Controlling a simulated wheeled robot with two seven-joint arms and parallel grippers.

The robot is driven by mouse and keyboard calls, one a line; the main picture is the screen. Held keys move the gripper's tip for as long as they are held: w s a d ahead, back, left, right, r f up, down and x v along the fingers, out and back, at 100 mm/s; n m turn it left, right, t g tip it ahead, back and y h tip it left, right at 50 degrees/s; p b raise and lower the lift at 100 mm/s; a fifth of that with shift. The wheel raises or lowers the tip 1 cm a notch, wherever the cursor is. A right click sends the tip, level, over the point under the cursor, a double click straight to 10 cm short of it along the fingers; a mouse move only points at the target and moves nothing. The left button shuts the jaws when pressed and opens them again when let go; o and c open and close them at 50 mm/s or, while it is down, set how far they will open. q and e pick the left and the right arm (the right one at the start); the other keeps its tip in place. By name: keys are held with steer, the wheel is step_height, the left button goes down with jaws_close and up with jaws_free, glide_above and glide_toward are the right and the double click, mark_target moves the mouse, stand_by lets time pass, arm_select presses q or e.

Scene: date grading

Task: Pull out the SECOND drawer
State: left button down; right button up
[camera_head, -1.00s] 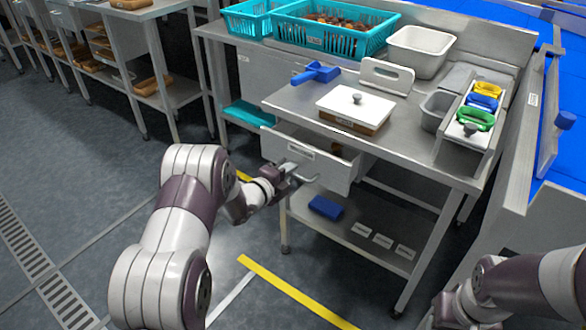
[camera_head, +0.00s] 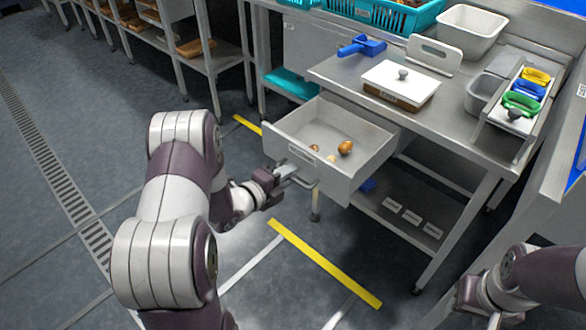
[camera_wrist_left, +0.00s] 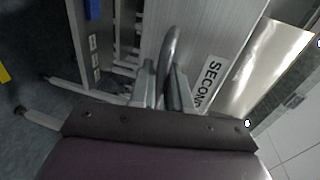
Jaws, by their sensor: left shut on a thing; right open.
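The drawer (camera_head: 372,160) is pulled well out from under the steel table. Its front, labelled SECOND in the left wrist view (camera_wrist_left: 210,82), carries a bar handle (camera_head: 304,181). A few brown dates (camera_head: 345,147) lie loose inside on its pale floor. My left gripper (camera_head: 288,172) is shut on the handle, which also shows as a curved bar in the left wrist view (camera_wrist_left: 167,62). My right gripper (camera_head: 462,318) is at the lower right, partly cut off by the frame edge, away from the drawer.
On the table (camera_head: 440,120) stand a white-lidded box (camera_head: 400,80), a blue scoop (camera_head: 362,46), a white bin (camera_head: 470,30) and a rack of coloured handles (camera_head: 522,95). A lower shelf (camera_head: 400,232) lies below. The floor before the drawer is clear.

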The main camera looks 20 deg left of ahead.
arm_select(q)
steer(key=c, duration=1.3)
jaws_free()
steer(key=p+v, duration=0.2)
steer(key=v, duration=1)
steer(key=shift+s+a+p, duration=0.1)
steer(key=shift+s+p, duration=0.25)
